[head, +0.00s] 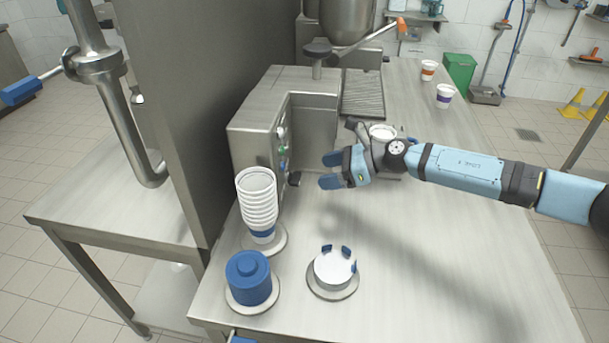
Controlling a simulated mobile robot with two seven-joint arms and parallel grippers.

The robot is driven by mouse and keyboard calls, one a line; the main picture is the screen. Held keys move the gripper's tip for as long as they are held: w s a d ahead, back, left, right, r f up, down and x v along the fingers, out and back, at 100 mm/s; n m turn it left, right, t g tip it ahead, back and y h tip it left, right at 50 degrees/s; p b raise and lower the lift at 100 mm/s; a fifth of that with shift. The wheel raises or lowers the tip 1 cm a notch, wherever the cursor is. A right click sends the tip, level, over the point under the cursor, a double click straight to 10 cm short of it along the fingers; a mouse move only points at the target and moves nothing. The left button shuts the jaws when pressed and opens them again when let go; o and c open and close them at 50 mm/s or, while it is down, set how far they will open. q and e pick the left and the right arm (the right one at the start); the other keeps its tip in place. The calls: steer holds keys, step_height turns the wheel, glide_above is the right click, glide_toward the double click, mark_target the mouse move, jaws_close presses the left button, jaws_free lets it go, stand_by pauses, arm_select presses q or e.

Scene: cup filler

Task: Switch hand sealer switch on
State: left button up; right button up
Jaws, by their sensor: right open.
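A steel machine housing (262,120) stands on the steel table in the head view, with small controls on its side facing right. Among them are a pale round control (281,131) and a small green one (282,152). They are too small for me to tell which is the hand sealer switch or how it is set. A dark knob (294,179) sits lower down. My right gripper (328,171) is open and empty, its blue fingers pointing left at the housing, with a small gap to the dark knob. My left gripper is out of view.
A stack of white cups (257,195), a blue lidded cylinder (248,278) and a round white holder with blue tabs (333,270) stand in front. A white round cup or rim (383,132) shows behind my right wrist. The table's right front is clear.

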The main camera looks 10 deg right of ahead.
mark_target(297, 177)
steer(key=x, duration=0.6)
steer(key=shift+w+a+f, duration=0.15)
steer(key=shift+a, duration=0.1)
